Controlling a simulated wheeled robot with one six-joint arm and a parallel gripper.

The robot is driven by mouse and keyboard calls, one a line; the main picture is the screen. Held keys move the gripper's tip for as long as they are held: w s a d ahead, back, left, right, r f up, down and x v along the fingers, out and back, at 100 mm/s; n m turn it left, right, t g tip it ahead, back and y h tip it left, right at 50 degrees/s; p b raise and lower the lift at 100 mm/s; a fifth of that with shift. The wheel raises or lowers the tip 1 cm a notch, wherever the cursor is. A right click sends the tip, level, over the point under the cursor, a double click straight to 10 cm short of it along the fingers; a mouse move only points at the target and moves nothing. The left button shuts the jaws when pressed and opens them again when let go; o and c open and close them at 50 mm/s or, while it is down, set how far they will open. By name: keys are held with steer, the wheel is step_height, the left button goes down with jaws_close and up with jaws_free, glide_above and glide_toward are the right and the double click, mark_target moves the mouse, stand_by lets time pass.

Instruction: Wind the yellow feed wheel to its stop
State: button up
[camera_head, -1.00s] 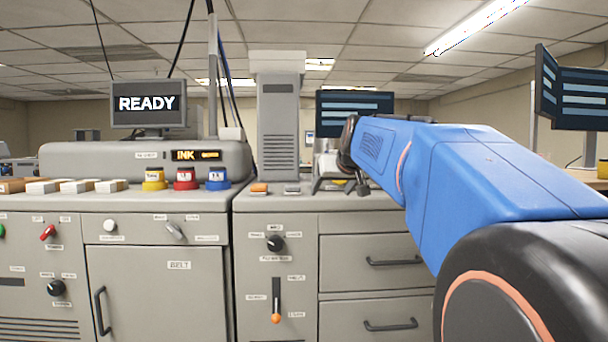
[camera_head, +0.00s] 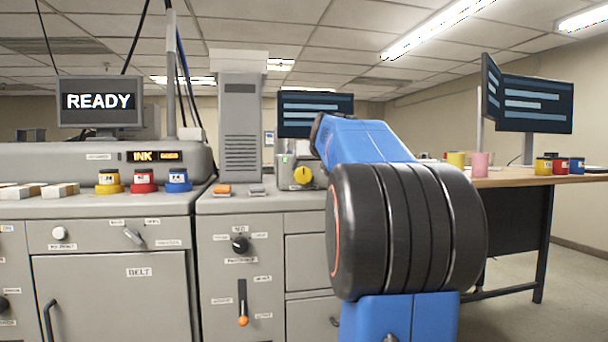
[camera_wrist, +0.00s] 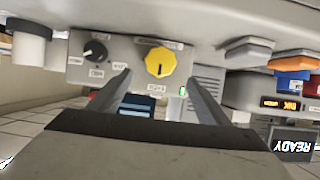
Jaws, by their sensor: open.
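The yellow feed wheel (camera_head: 303,175) is on the front of a small grey machine that stands on the counter, just left of my blue arm. It also shows in the wrist view (camera_wrist: 160,62), upside down, as a scalloped yellow knob with a dark pointer line. My gripper (camera_wrist: 160,78) is open and empty. In the wrist view its two fingers stand below and to either side of the wheel, apart from it. In the head view my arm hides the gripper.
A black knob (camera_wrist: 95,50) sits beside the wheel on the same panel. Orange (camera_head: 221,190) and grey pads lie on the counter (camera_head: 262,205) to the left. Yellow, red and blue ink pots (camera_head: 143,182) stand farther left. A table (camera_head: 520,179) with cups is at right.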

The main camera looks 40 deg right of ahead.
mark_target(304, 173)
steer(key=x, duration=0.9)
steer(key=shift+f, duration=0.1)
steer(key=c, duration=1)
